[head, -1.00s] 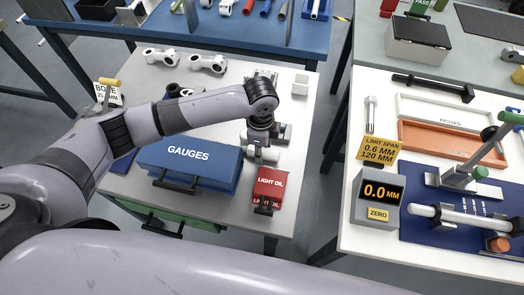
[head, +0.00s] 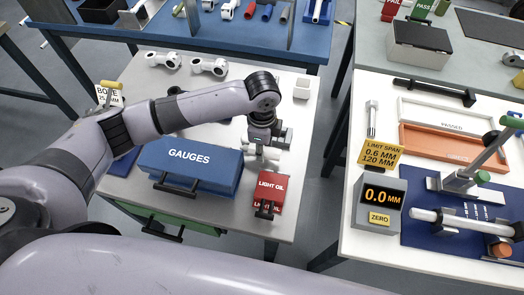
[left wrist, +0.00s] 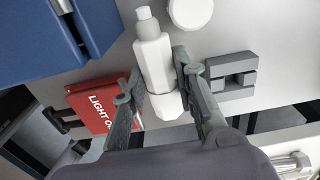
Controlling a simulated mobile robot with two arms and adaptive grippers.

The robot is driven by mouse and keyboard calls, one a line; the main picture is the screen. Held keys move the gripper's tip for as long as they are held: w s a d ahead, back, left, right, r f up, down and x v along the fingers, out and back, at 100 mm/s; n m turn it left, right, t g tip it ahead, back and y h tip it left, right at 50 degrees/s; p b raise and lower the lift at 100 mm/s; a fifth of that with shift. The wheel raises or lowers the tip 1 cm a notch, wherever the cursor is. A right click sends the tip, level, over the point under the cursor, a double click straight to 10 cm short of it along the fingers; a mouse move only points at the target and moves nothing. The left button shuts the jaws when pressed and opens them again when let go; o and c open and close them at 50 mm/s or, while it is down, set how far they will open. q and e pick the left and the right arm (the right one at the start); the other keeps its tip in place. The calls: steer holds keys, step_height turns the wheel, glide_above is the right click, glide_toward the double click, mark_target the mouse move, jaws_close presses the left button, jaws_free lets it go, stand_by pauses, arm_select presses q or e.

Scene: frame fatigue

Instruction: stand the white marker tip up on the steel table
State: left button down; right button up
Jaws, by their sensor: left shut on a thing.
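My left gripper (head: 260,153) is over the right part of the pale steel table (head: 219,229), between the blue GAUGES box and a grey block. In the left wrist view its two fingers (left wrist: 160,88) are shut on the white marker (left wrist: 153,58). The marker's narrow tip points to the top of that picture, and its lower end shows between the fingers. In the head view the marker is mostly hidden by the gripper. I cannot tell whether it touches the table. My right gripper is not in view.
The blue GAUGES box (head: 190,163) and red LIGHT OIL box (head: 270,187) stand close by. A grey slotted block (left wrist: 231,75) and a white round thing (left wrist: 190,8) are beside the marker.

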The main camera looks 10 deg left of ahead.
arm_select(q)
step_height(320, 180, up, 18)
steer(key=b, duration=0.1)
steer(key=shift+f, duration=0.2)
steer(key=c, duration=1.8)
jaws_free()
jaws_close()
steer(key=shift+f, duration=0.1)
